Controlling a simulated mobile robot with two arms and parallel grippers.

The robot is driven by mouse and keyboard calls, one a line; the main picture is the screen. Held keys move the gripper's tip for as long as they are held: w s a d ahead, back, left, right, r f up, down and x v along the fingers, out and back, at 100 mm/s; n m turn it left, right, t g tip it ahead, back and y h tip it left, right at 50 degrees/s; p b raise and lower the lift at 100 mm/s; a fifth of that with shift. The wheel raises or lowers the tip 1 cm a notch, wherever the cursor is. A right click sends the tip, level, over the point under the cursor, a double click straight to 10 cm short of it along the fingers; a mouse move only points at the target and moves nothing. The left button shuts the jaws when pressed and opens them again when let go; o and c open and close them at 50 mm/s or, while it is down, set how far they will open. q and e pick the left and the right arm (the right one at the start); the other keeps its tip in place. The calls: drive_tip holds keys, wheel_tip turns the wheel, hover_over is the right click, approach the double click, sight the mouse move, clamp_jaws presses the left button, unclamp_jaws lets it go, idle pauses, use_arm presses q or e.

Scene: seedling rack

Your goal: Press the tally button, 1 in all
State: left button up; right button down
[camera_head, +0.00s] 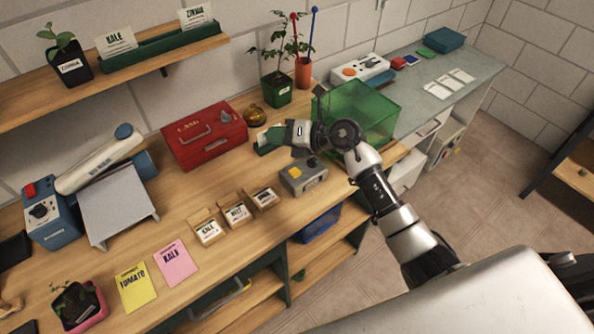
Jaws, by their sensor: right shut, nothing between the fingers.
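A grey box (304,178) with a yellow patch and a small dark round button (313,162) on top stands near the front edge of the wooden bench; it looks like the tally counter. My right gripper (268,141) reaches in from the right, behind and above the box, with its fingers pointing left. It is shut and empty, apart from the button. Dark green shows at its fingertips. My left gripper is not in view.
A red cash box (204,136) and a brown round pot (254,115) stand behind the gripper. A green translucent bin (365,108) is close to my right wrist. Small seed packets (236,214) stand left of the grey box. A potted plant (278,95) is at the back.

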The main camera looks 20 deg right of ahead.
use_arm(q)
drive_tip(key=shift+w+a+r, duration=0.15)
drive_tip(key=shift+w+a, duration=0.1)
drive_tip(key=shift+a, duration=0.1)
use_arm(e)
drive_tip(key=shift+w+d+f+n+g+h, duration=0.15)
drive_tip(key=shift+d+f+n+g+h, duration=0.25)
drive_tip(key=shift+d+g+h, duration=0.3)
drive_tip(key=shift+w+d+f+n+g+h, duration=0.1)
drive_tip(key=shift+d+f+n+g+h, duration=0.35)
drive_tip(key=shift+d+h, duration=0.45)
drive_tip(key=shift+w+d+f+n+g+h, duration=0.15)
drive_tip(key=shift+d+f+n+g+h, duration=0.2)
drive_tip(key=shift+d+g+h, duration=0.45)
drive_tip(key=shift+d, duration=0.1)
drive_tip(key=b, duration=0.6)
hover_over(296, 170)
wheel_tip(296, 170, down, 8)
drive_tip(key=shift+r, duration=0.1)
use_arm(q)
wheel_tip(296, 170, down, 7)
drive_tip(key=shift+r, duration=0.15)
use_arm(e)
drive_tip(key=shift+d+f, duration=0.1)
drive_tip(key=shift+f, duration=0.35)
use_arm(q)
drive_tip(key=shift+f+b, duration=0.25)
drive_tip(key=shift+b, duration=0.25)
use_arm(e)
drive_tip(key=shift+f, duration=0.45)
